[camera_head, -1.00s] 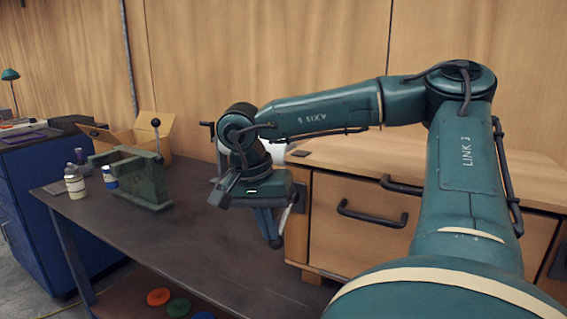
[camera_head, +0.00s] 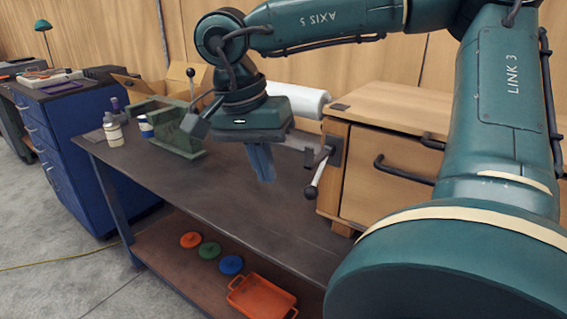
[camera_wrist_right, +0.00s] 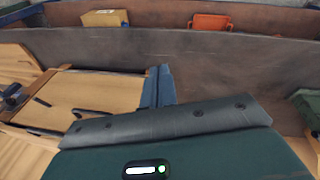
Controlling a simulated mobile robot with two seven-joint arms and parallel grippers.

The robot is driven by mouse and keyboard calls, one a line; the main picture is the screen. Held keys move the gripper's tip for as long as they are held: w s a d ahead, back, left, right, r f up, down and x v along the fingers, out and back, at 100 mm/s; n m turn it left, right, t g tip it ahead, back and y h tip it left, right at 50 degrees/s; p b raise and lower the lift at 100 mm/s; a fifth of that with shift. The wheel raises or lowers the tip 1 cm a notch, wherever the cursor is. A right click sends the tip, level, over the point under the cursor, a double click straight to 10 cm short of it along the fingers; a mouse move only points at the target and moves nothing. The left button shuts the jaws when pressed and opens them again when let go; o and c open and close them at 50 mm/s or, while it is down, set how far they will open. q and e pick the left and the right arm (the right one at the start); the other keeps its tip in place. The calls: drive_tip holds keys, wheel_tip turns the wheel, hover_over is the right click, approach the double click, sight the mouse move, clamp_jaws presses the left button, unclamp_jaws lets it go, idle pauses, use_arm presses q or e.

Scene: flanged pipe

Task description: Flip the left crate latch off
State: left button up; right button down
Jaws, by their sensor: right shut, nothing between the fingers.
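The wooden crate (camera_head: 390,160) stands at the right end of the workbench. Its left latch (camera_head: 322,170) is a dark bracket on the crate's left corner, with a bright lever slanting down and left to a dark knob. My right gripper (camera_head: 264,170) points down over the bench, left of the latch and apart from it. Its blue fingers are together with nothing between them; they also show in the right wrist view (camera_wrist_right: 158,85). A wooden crate-like panel with dark fittings (camera_wrist_right: 92,95) lies left of the fingers there. My left gripper is out of view.
The workbench (camera_head: 240,205) is clear in front of the gripper. A green vise (camera_head: 180,128) with an upright lever, bottles (camera_head: 113,132) and an open cardboard box (camera_head: 172,82) stand left. A white roll (camera_head: 298,100) lies behind. The lower shelf holds an orange tray (camera_head: 262,298).

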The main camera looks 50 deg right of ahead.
drive_tip(key=shift+w+a+r, duration=0.1)
drive_tip(key=shift+a+r, duration=0.15)
drive_tip(key=shift+a, duration=0.25)
drive_tip(key=shift+a+r, duration=0.25)
drive_tip(key=shift+a, duration=0.2)
